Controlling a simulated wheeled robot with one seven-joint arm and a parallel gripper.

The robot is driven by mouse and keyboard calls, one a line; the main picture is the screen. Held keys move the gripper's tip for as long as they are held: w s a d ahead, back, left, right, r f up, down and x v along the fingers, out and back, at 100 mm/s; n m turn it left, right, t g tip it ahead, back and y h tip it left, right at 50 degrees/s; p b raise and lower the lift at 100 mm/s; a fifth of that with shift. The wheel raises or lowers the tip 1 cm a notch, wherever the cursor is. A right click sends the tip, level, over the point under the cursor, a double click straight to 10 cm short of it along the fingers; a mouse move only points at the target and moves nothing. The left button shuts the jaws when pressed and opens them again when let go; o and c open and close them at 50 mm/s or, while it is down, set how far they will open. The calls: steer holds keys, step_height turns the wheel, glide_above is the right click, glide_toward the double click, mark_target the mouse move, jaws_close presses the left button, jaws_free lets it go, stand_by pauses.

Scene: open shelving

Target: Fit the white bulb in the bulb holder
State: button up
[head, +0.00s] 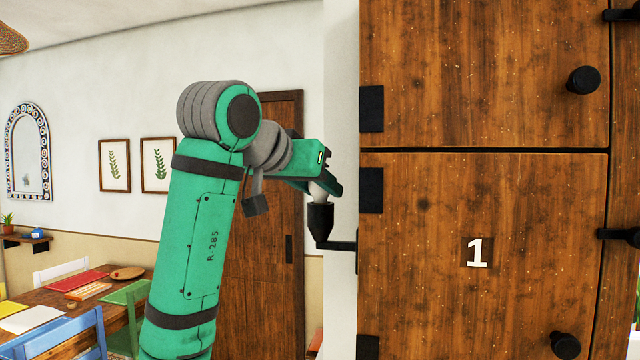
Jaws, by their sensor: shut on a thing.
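The white bulb (320,192) shows in the head view just under my gripper, with its upper part between the jaws. My gripper (326,178) is shut on the bulb and points down and to the right. The black bulb holder (320,222) is a cup on an arm that reaches left from the side of the wooden cabinet. The bulb's lower end is at the mouth of the holder. I cannot tell how deep it sits in it, as its base is hidden.
The wooden cabinet (480,210) with black hinges and knobs fills the right side, close to my gripper. A white wall post (341,100) stands behind the holder. At the lower left are a dining table (100,305) and chairs, farther back. A wooden door (270,260) is behind my arm.

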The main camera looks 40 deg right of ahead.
steer(key=shift+f, duration=0.15)
steer(key=o, duration=1.1)
steer(key=shift+a, duration=0.1)
steer(key=v, duration=1)
steer(key=shift+s+a, duration=0.2)
steer(key=shift+a, duration=0.1)
